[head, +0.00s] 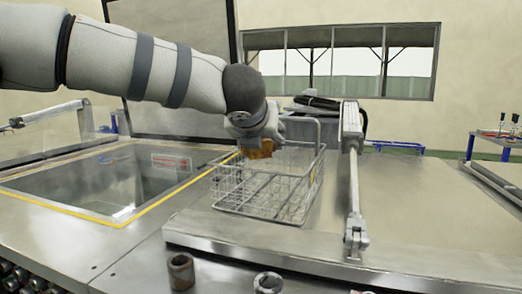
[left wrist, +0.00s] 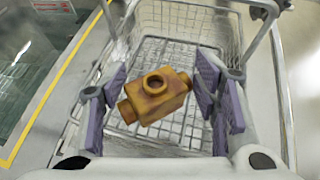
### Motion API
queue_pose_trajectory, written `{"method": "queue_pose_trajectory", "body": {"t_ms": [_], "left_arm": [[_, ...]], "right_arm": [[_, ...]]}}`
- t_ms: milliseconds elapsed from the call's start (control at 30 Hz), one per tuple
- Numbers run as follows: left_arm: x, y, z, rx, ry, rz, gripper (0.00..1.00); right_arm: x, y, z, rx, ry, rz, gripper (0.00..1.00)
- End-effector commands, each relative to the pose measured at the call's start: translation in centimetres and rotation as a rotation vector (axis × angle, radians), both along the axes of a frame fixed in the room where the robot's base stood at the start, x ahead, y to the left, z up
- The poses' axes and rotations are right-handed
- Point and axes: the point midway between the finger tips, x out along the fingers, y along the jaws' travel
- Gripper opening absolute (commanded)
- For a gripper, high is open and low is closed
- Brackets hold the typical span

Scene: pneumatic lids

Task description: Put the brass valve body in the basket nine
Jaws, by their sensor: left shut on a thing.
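The brass valve body (head: 260,152) is a golden-brown fitting with a round port on top. My left gripper (head: 254,142) is shut on it, above the left part of the wire basket (head: 268,212). In the left wrist view the valve body (left wrist: 157,97) sits tilted between the purple finger pads, with the basket's wire floor (left wrist: 180,62) below it. The basket looks empty and its raised handles stand at the sides. No number on it is readable. My right gripper is not in view.
An open tank (head: 110,180) with a yellow-edged rim lies left of the basket. A metal lid (head: 420,215) with an upright cylinder and rod (head: 354,185) is to the right. Two metal rings (head: 181,271) (head: 268,283) are at the front edge.

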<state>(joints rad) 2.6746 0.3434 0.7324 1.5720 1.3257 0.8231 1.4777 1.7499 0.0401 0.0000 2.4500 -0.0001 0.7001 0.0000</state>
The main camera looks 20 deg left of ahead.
Motion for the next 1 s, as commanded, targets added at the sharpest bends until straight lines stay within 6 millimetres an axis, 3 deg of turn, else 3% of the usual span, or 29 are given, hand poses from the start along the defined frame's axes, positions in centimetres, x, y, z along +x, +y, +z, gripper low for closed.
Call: {"method": "queue_pose_trajectory", "body": {"t_ms": [167,867,900,1000], "left_arm": [[-0.1,-0.1,-2.5,0.0,-0.001,-0.002,0.11],[-0.1,-0.1,-3.8,-0.002,-0.001,-0.001,0.11],[-0.2,-0.1,-3.9,-0.001,0.002,-0.001,0.57],[-0.1,-0.1,-3.9,-0.001,0.002,-0.001,0.75]], "right_arm": [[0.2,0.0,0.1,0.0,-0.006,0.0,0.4],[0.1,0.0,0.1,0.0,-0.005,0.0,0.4],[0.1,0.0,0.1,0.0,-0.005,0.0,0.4],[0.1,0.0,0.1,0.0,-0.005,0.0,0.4]]}}
